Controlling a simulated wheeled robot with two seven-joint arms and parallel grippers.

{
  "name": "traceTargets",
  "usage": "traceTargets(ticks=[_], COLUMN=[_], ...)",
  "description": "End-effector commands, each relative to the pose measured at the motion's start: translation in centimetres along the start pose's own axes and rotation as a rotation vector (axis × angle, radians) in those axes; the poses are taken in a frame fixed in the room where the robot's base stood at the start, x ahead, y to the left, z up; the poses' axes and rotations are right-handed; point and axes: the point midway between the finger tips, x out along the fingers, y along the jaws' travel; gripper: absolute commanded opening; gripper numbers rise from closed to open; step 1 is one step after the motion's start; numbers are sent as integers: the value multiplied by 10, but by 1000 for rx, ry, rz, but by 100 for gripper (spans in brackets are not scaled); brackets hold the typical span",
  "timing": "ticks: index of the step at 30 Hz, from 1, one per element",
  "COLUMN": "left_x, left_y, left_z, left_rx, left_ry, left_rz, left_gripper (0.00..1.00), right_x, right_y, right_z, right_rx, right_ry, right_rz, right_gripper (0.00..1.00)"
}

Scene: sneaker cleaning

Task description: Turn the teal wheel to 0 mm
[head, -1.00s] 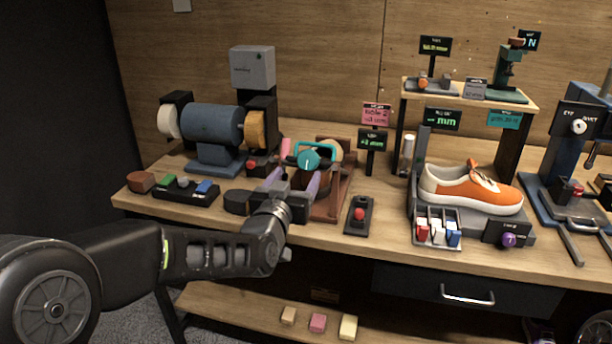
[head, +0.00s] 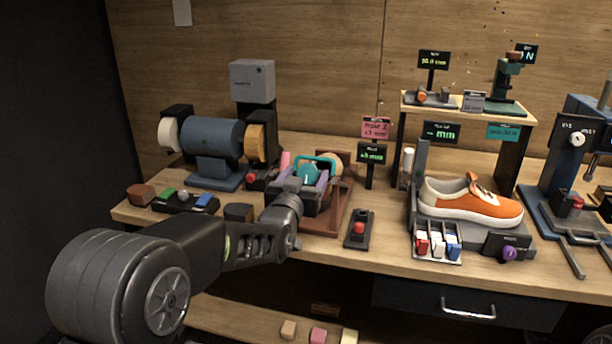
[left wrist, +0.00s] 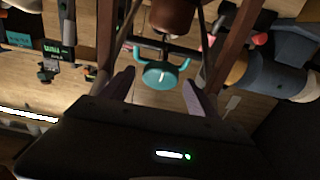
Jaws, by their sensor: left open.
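The teal wheel (head: 308,173) sits on the brown wooden stand (head: 340,205) left of the bench's middle, below a teal arched bar. In the head view my left gripper partly hides it. In the left wrist view the teal wheel (left wrist: 160,77) faces me with a pale mark. My left gripper (head: 303,186) is open in front of the wheel. In the left wrist view its purple fingers (left wrist: 158,84) stand on either side of the wheel with gaps. A small black display (head: 371,153) beside the stand appears to read +3 mm. My right gripper is not in view.
A blue grinder (head: 212,140) stands left of the stand. A red-button box (head: 358,229) is in front on the right. An orange sneaker (head: 470,200) rests on a grey fixture farther right. A pink sign (head: 376,127) is above the display.

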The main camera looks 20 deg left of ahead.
Motion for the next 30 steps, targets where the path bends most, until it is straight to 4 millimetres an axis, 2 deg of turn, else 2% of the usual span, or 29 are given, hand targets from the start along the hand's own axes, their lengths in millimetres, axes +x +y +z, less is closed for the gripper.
traceTargets(ticks=[10,30], left_x=[6,5], left_y=[0,0], left_z=[0,0], left_rx=[-1,-1], left_ry=[-1,-1], left_rz=[0,0], left_gripper=[69,14], right_x=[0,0], right_y=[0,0], right_z=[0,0], right_rx=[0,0], right_ry=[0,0], right_rz=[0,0], right_gripper=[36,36])
